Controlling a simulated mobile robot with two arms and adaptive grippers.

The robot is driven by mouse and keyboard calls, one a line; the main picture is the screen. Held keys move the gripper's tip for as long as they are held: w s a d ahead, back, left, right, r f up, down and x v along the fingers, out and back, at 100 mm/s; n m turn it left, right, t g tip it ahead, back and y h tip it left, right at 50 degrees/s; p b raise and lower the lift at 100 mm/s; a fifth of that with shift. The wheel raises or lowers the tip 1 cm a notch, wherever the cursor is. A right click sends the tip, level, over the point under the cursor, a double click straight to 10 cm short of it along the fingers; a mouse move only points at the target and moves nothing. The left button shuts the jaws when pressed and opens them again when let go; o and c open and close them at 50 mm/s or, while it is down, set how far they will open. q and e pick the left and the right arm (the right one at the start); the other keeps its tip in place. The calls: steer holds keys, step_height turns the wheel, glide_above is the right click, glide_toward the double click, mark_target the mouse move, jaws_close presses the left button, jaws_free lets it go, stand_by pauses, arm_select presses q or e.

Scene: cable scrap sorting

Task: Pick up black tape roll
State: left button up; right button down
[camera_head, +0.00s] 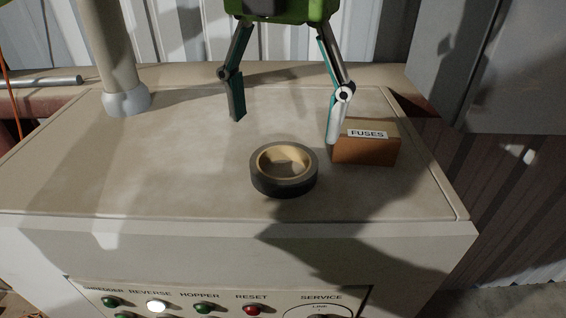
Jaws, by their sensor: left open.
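The black tape roll (284,184) lies flat on the beige top of a machine cabinet, with its tan inner core facing up. My left gripper (285,128) comes down from the top of the picture with its two fingers spread wide. It is open and empty, above and behind the roll, and looks apart from it. Its right finger tip is close to the fuses box; I cannot tell whether they touch. My right gripper is not in view.
A brown box labelled FUSES (366,151) stands right of the roll. A pale vertical pipe (108,50) rises at the back left of the cabinet top (150,170). The cabinet's front has a control panel (200,295) with buttons. The top's left and middle are clear.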

mark_target(284, 173)
arm_select(q)
steer(key=shift+f+p, duration=0.3)
steer(key=shift+f, duration=0.05)
steer(key=f+p, duration=0.1)
steer(key=f, duration=0.1)
steer(key=f+p, duration=0.1)
steer(key=f, duration=0.1)
steer(key=shift+s+d, duration=0.1)
steer(key=shift+s, duration=0.1)
steer(key=shift+f, duration=0.4)
steer(key=c, duration=1.2)
